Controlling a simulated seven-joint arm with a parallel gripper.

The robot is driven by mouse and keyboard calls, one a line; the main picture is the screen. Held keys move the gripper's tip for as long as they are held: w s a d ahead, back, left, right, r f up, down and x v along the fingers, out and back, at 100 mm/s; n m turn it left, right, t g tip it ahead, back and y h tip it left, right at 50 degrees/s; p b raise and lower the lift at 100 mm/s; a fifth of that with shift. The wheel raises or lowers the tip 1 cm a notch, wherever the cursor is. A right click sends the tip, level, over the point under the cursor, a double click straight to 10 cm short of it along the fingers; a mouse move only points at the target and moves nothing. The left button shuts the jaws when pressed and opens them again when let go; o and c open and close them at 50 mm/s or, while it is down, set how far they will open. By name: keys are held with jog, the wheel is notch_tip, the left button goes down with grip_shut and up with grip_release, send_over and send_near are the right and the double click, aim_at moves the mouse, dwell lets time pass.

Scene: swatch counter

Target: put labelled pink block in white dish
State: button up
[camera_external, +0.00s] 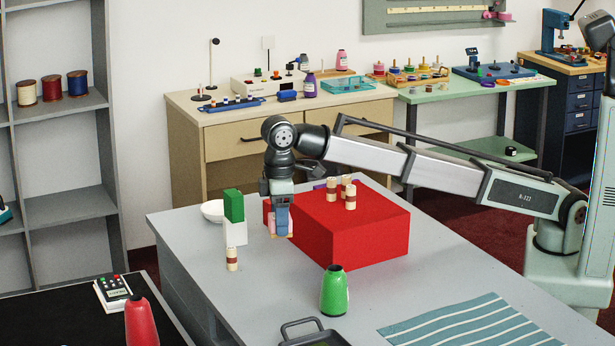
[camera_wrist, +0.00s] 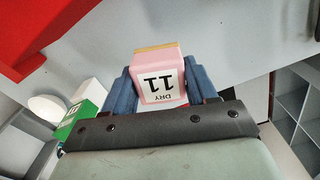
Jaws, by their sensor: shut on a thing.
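A pink block (camera_wrist: 160,75) with a white label reading "DRY 11" sits between the blue fingers of my gripper (camera_wrist: 160,88) in the wrist view. My gripper (camera_external: 281,218) is shut on it, beside the left side of the red box in the external view. There the block is mostly hidden by the fingers, and its height over the table is hard to tell. The white dish (camera_external: 212,211) rests on the table to the left, partly behind the green block. It also shows in the wrist view (camera_wrist: 44,106) at the left.
The red box (camera_external: 365,247) carries several small spools. A small spool (camera_external: 232,260), a green cone (camera_external: 334,292), a dark tray (camera_external: 315,336) and a striped cloth (camera_external: 470,325) are nearer the front.

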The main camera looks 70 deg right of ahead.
jog(key=w+d+r+m, duration=0.2)
jog(key=w, duration=0.5)
jog(key=w+d+r+m, duration=0.2)
jog(key=w, duration=0.6)
jog(key=m, duration=1)
send_over(219, 201)
jog(key=s+a, duration=0.2)
jog(key=a, duration=0.2)
notch_tip(219, 201, down, 4)
jog(key=shift+w+a+f, duration=0.1)
jog(key=shift+a+f, duration=0.05)
jog(key=shift+f, duration=4.4)
jog(key=shift+f, duration=0.35)
jog(key=o, duration=0.8)
jog(key=shift+c, duration=0.2)
notch_tip(219, 201, up, 13)
jog(key=shift+f, duration=0.15)
